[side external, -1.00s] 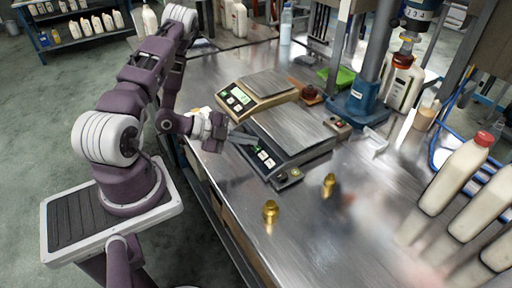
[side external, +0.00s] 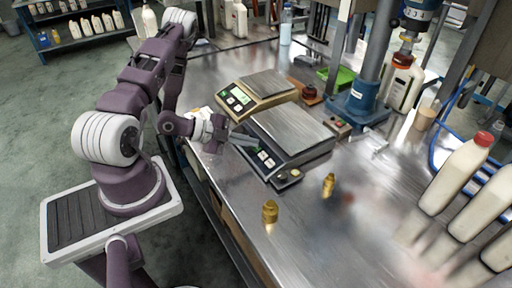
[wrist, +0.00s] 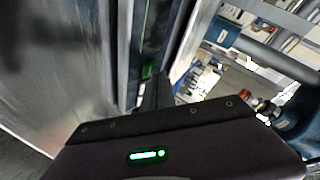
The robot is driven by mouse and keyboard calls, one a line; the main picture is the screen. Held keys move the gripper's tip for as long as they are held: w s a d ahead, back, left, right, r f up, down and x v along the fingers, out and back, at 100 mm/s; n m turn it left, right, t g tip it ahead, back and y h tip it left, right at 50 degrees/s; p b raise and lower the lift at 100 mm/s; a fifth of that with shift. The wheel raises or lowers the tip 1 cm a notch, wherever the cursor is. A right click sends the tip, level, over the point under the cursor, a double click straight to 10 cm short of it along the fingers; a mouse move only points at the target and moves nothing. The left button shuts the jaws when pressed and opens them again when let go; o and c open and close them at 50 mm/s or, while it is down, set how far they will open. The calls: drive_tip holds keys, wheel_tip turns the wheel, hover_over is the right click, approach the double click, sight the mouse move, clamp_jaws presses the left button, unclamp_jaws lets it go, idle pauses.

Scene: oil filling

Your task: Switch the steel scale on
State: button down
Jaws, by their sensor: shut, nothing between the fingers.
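The steel scale (side external: 292,132) stands on the metal bench with a bare steel plate on top and a dark front panel with several small buttons (side external: 267,160). My gripper (side external: 256,143) is shut and empty, its fingers at the upper left part of that front panel. I cannot tell whether the fingertips touch it. The fingers hide part of the panel, so the display cannot be read. In the wrist view, the shut fingers (wrist: 153,92) point at a dark strip with a small green patch (wrist: 148,71), beside a broad steel surface (wrist: 50,70).
A gold-coloured scale (side external: 258,91) with a lit green display stands just behind. Two brass weights (side external: 269,212) (side external: 329,184) stand on the bench in front. A blue press stand (side external: 357,106) and a green tray (side external: 341,75) are at the back. White bottles (side external: 455,174) stand at the right.

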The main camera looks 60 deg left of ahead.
drive_tip(key=shift+w+f, duration=0.1)
drive_tip(key=shift+f, duration=0.25)
idle(0.5)
drive_tip(key=shift+r, duration=0.1)
drive_tip(key=shift+s+r, duration=0.25)
drive_tip(key=shift+r, duration=0.4)
drive_tip(key=shift+s+r, duration=0.3)
drive_tip(key=shift+r, duration=0.5)
drive_tip(key=shift+s+r, duration=0.25)
drive_tip(key=shift+r, duration=0.55)
drive_tip(key=shift+s+r, duration=0.3)
drive_tip(key=shift+r, duration=0.5)
